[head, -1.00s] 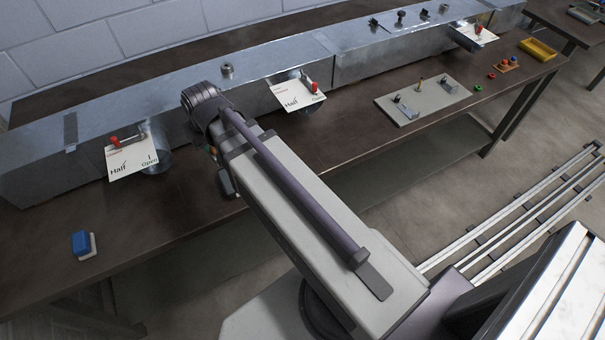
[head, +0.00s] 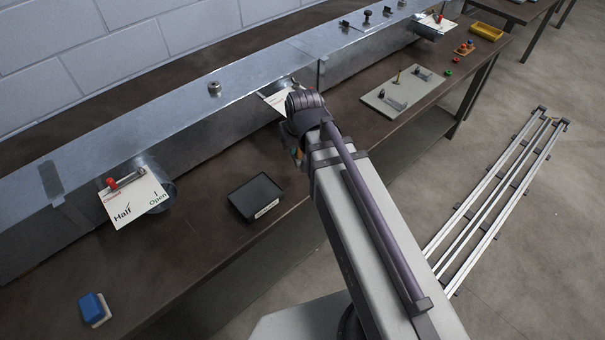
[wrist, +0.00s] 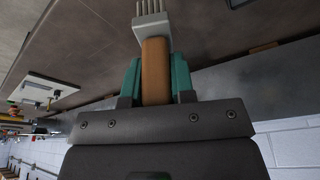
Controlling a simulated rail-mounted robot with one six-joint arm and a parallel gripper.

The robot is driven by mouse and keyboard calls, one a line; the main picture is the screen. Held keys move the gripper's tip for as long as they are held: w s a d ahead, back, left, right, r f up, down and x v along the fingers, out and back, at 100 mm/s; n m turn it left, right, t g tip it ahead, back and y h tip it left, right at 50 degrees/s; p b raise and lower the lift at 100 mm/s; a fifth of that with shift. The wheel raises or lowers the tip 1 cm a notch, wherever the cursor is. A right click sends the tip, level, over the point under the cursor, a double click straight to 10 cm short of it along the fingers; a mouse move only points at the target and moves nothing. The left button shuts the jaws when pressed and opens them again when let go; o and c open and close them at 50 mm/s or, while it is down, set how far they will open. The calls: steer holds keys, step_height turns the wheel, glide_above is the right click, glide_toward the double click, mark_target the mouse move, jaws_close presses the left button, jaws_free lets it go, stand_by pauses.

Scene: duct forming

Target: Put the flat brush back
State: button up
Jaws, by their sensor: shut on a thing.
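In the wrist view the flat brush (wrist: 155,60) has a wooden handle and a pale grey head with several prongs or bristle tufts. My gripper (wrist: 155,78) is shut on the handle, with a teal finger on each side, and the head points away from the palm. In the head view my gripper (head: 299,155) is mostly hidden by my wrist, above the bench near the duct's front. A black tray (head: 240,208) with a white label lies on the bench, left of and below my gripper. I see no brush in it.
The long metal duct (head: 160,130) runs along the back of the bench (head: 200,240). Cards marked "Half" (head: 133,205) sit at its dampers. A blue-and-white block (head: 93,308) lies front left. A grey board (head: 395,103) with fittings lies right. Bench around the tray is clear.

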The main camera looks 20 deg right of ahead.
mark_target(301, 154)
step_height(301, 154, down, 8)
steer(key=b, duration=0.5)
steer(key=shift+r+b, duration=0.2)
steer(key=shift+b, duration=0.1)
steer(key=shift+r+p, duration=0.25)
steer(key=shift+p, duration=0.05)
steer(key=shift+f+b, duration=0.25)
steer(key=shift+b, duration=0.05)
steer(key=o, duration=0.8)
steer(key=shift+r, duration=0.1)
steer(key=shift+o, duration=0.2)
steer(key=p+v, duration=1.2)
steer(key=shift+r, duration=0.35)
steer(key=shift+s+f, duration=0.2)
steer(key=shift+s, duration=0.05)
steer(key=s+g, duration=0.2)
steer(key=s, duration=0.1)
steer(key=s+g, duration=0.1)
steer(key=shift+s+a+f, duration=0.1)
steer(key=shift+s+f, duration=0.2)
steer(key=shift+s, duration=0.05)
